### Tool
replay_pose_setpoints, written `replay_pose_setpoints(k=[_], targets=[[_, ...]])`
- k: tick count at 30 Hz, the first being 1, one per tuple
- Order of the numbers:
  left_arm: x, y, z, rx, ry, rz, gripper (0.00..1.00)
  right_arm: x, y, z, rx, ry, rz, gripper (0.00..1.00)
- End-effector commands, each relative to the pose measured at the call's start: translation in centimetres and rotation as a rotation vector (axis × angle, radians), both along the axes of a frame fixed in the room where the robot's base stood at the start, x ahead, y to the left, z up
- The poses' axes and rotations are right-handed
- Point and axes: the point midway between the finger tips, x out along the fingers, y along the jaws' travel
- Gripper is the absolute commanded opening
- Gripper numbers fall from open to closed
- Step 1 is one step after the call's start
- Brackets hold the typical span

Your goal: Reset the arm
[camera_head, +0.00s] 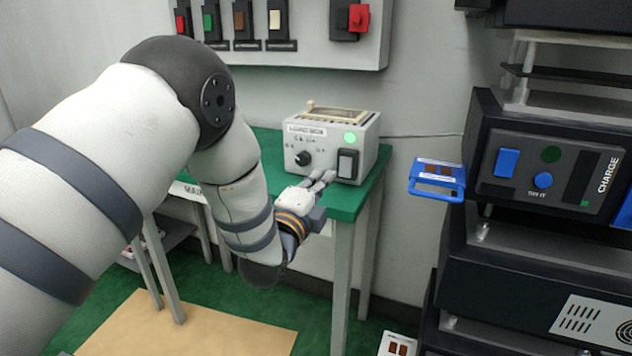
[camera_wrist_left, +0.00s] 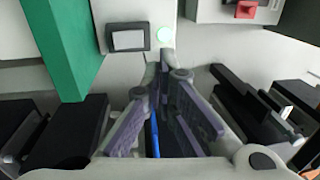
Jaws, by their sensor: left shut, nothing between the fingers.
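My left gripper (camera_head: 326,178) is shut and empty, at the front right edge of the green table, near the lower front of a white box. In the left wrist view its fingers (camera_wrist_left: 165,62) come together, pointing toward the box. The white box (camera_head: 318,168) has a black knob (camera_head: 302,158), a lit green lamp (camera_head: 350,138) and a black-framed rocker switch (camera_head: 347,163). The switch (camera_wrist_left: 128,40) and lamp (camera_wrist_left: 163,36) also show in the left wrist view. I cannot tell whether the fingertips touch the box. My right gripper is not in view.
The green table (camera_head: 268,142) stands against the wall. A wall panel (camera_head: 330,45) above it carries several coloured switches and a red one (camera_head: 358,17). At right, a dark rack (camera_head: 500,245) holds a CHARGE panel (camera_head: 545,172); a blue-handled unit (camera_head: 437,178) sticks out beside it.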

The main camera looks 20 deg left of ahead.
Motion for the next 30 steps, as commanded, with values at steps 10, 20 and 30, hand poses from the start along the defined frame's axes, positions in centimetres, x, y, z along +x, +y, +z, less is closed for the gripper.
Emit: replay_pose_setpoints(k=[10, 20, 30], targets=[[-1.6, 0.1, 0.0, -0.001, 0.003, 0.001, 0.00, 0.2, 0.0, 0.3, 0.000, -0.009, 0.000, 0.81], [-1.8, 0.1, -0.8, -0.017, 0.027, 0.000, 0.00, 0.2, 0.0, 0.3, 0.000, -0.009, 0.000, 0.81], [-17.5, 1.4, -24.6, -0.658, 0.809, 0.236, 0.00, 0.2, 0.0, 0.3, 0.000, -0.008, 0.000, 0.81]])
